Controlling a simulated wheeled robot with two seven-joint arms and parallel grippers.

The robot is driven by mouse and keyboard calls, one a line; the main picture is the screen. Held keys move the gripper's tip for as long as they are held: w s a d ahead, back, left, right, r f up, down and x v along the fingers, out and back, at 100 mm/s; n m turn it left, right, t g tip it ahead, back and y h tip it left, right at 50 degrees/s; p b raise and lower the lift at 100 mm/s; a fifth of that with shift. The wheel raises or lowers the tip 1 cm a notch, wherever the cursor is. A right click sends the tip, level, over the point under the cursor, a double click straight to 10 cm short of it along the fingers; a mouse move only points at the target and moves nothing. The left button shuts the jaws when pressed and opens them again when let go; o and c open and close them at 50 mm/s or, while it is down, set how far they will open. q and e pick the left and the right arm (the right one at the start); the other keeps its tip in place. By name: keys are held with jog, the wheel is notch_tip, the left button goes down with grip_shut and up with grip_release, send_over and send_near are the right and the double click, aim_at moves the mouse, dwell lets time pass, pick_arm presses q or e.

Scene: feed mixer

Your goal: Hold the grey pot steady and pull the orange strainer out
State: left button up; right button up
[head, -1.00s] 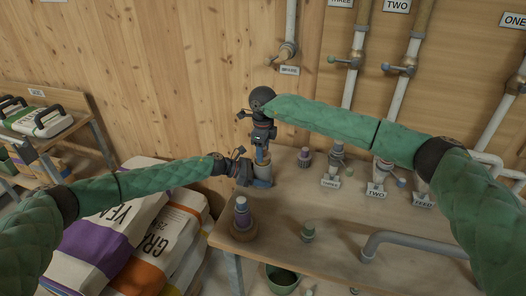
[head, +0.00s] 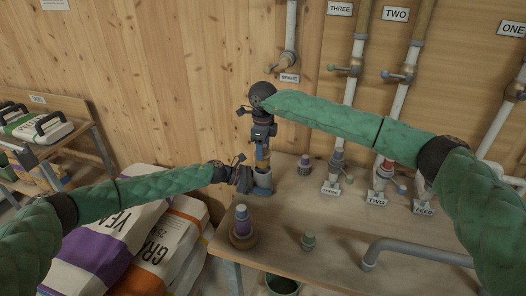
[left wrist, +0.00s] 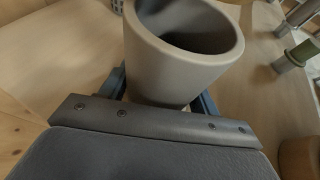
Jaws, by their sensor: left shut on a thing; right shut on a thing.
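The grey pot (head: 262,178) stands near the table's left back edge. My left gripper (head: 262,189) is shut on it from the left, with a blue finger low on its side. In the left wrist view the pot (left wrist: 183,70) tapers downward between the fingers; its open mouth shows a grey inside and no orange. The orange strainer (head: 263,160) shows as a small tan-orange piece just above the pot. My right gripper (head: 262,152) points down and is shut on it, hiding much of it. In the head view I cannot tell whether its lower end clears the rim.
A grey bent pipe (head: 420,252) is at right. Labelled fittings and wall pipes are behind; sacks (head: 120,240) lie left.

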pick_arm(q)
jog(key=shift+s+a+f, duration=0.15)
jog(key=shift+s+f, duration=0.05)
jog(key=shift+f, duration=0.4)
jog(key=o, duration=1.1)
jog(key=shift+o, duration=1)
jog(key=shift+w+r, duration=0.15)
jog(key=shift+r, duration=0.05)
